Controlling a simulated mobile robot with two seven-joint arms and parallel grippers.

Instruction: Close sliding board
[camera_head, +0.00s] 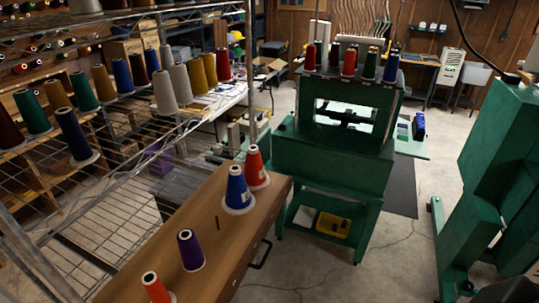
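A brown wooden board (222,200) with a thick front side juts out from the wire shelving at the lower middle. It appears to be the sliding board. A black handle (262,255) is on its right side face. A small dark slot or mark (217,223) shows on its top. On it stand a red cone (256,168), a blue cone (238,190), a purple cone (190,250) and an orange-red cone (156,288). The near end of the board is cut off by the picture's bottom edge. Neither of my grippers can be made out.
Metal wire shelving (120,205) with many thread cones fills the left. A green machine (335,155) with several cones on top stands beyond the board. Another green machine (500,160) is at the right, with an unclear dark shape (510,291) below it. Concrete floor (380,265) between is mostly clear.

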